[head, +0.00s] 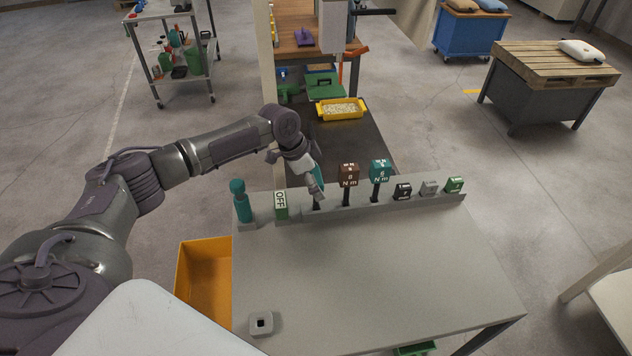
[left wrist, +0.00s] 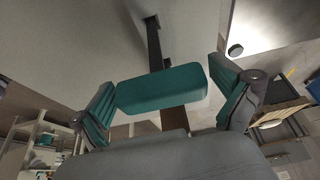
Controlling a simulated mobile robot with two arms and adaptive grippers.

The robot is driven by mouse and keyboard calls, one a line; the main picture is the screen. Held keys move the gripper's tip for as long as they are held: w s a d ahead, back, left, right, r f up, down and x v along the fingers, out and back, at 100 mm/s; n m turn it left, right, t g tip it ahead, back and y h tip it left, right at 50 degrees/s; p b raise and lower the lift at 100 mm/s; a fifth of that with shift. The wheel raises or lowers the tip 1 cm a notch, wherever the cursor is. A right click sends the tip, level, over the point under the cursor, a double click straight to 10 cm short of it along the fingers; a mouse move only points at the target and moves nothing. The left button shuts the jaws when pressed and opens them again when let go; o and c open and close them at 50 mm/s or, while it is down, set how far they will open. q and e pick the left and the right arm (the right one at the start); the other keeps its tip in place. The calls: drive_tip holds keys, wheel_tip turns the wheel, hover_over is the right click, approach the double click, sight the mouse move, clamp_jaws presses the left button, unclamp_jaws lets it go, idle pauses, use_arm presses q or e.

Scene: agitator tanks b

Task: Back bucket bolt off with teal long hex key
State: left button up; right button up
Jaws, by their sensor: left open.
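My left gripper (head: 317,186) is over the rack (head: 360,204) at the back of the grey table, between the OFF block and a brown block. In the left wrist view my left gripper (left wrist: 163,76) is open, with a teal block-shaped handle (left wrist: 162,90) between its spread fingers. Gaps show on both sides of the handle. A dark bar (left wrist: 152,42) shows beyond the handle. In the head view the fingers mostly hide this handle, and I cannot tell its full length. I cannot make out a bucket bolt. My right gripper is not in view.
The rack also holds a teal upright tool (head: 240,200), the OFF block (head: 281,205), a brown block (head: 348,174), a teal block (head: 379,171) and smaller blocks. A square socket piece (head: 261,323) sits front left on the grey table (head: 370,280), which is otherwise clear.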

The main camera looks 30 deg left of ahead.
sight(319, 174)
use_arm(q)
drive_tip(key=c, duration=1.1)
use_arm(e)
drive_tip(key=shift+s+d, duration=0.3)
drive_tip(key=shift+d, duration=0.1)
use_arm(q)
drive_tip(key=shift+r, duration=0.1)
drive_tip(key=shift+r+b, duration=0.3)
drive_tip(key=shift+r, duration=0.15)
wheel_tip(319, 174, up, 2)
drive_tip(key=shift+r+b, duration=0.25)
drive_tip(key=shift+b, duration=0.2)
drive_tip(key=d+r+b, duration=0.1)
drive_tip(key=d+r, duration=0.1)
drive_tip(key=d, duration=0.2)
drive_tip(key=w+d+r+b, duration=0.1)
drive_tip(key=d+r, duration=0.4)
drive_tip(key=d, duration=0.2)
drive_tip(key=shift+w+d+r+b, duration=0.25)
drive_tip(key=shift+d+b, duration=0.05)
drive_tip(key=shift+b, duration=0.1)
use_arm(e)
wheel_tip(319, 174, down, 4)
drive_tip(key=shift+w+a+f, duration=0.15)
